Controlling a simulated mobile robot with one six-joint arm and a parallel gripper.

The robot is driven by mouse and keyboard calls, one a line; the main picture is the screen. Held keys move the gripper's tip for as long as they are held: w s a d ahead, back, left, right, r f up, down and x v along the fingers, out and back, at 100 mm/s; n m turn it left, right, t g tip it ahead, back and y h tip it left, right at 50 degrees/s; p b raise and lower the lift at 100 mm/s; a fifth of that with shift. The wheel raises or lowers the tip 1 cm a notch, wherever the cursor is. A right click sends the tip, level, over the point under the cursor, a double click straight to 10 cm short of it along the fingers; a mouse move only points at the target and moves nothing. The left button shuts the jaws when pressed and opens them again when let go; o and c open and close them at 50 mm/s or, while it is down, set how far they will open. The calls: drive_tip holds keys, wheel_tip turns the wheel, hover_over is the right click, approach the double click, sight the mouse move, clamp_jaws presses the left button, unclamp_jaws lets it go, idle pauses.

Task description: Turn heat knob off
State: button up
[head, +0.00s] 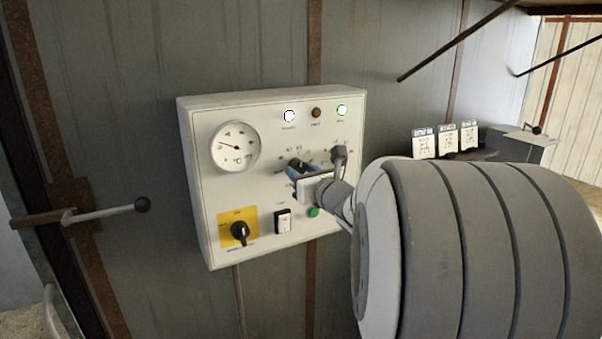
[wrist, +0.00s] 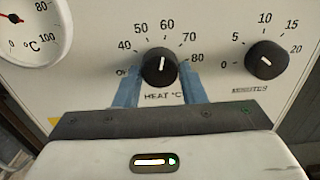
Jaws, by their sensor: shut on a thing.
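The black heat knob (wrist: 159,67) is on the white control panel (head: 205,215), above the label HEAT °C. Its white mark points up, near 60 on a scale running from the left mark through 40 to 80. My gripper (wrist: 160,85) has a blue finger on each side of the knob and is shut on it. In the head view my gripper (head: 300,169) reaches the panel from the right. There its fingers and wrist hide much of the heat knob.
The minutes knob (wrist: 267,60) sits close to the right of the heat knob. A round gauge (head: 235,147), a yellow-backed switch (head: 239,229), a white rocker (head: 283,221) and a green button (head: 313,212) share the panel. A lever (head: 100,213) sticks out at the left.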

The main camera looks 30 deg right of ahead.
drive_tip(key=shift+f+n+b, duration=0.2)
drive_tip(key=shift+n+b, duration=0.1)
drive_tip(key=shift+b, duration=0.45)
drive_tip(key=shift+f+n+b, duration=0.15)
drive_tip(key=shift+n+b, duration=0.35)
drive_tip(key=shift+b, duration=0.75)
drive_tip(key=n+b, duration=1)
drive_tip(key=b, duration=0.7)
drive_tip(key=shift+d+n, duration=0.1)
drive_tip(key=shift+n, duration=0.2)
drive_tip(key=n+b, duration=0.5)
drive_tip(key=b, duration=0.1)
drive_tip(key=shift+b, duration=0.4)
drive_tip(key=n+b, duration=0.4)
drive_tip(key=n, duration=0.1)
drive_tip(key=shift+r+b, duration=0.3)
drive_tip(key=shift+r, duration=0.05)
drive_tip(key=shift+n, duration=0.5)
